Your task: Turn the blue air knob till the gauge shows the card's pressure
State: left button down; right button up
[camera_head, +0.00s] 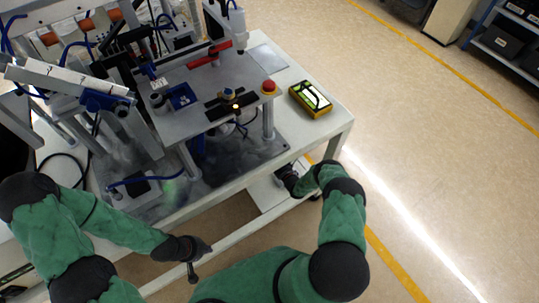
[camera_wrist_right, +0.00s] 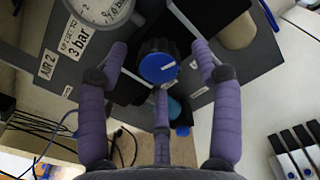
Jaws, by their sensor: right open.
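The blue air knob (camera_wrist_right: 159,67) has a blue cap with a white line and a black ridged body. It sits between the spread purple fingers of my right gripper (camera_wrist_right: 160,52), with a gap on each side. The round gauge (camera_wrist_right: 100,8) is cut off at the top left; its reading cannot be told. The card (camera_wrist_right: 76,38) beside it reads "3 bar", next to an "AIR 2" label (camera_wrist_right: 48,64). In the head view my right gripper (camera_head: 287,178) is at the table's front edge, partly hidden. My left gripper (camera_head: 200,257) is open and empty in front of the table.
The white table (camera_head: 338,122) carries the feeder machine, a red stop button (camera_head: 269,87) and a yellow handheld device (camera_head: 310,98). In the wrist view, a beige cylinder (camera_wrist_right: 237,32) stands right of the knob and cables run at lower left.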

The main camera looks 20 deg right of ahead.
jog(key=shift+w+a, duration=0.1)
jog(key=shift+w, duration=0.25)
jog(key=c, duration=1.1)
jog(key=shift+c, duration=0.2)
jog(key=shift+n, duration=0.3)
jog(key=shift+n+b, duration=1.25)
jog(key=shift+n, duration=10.25)
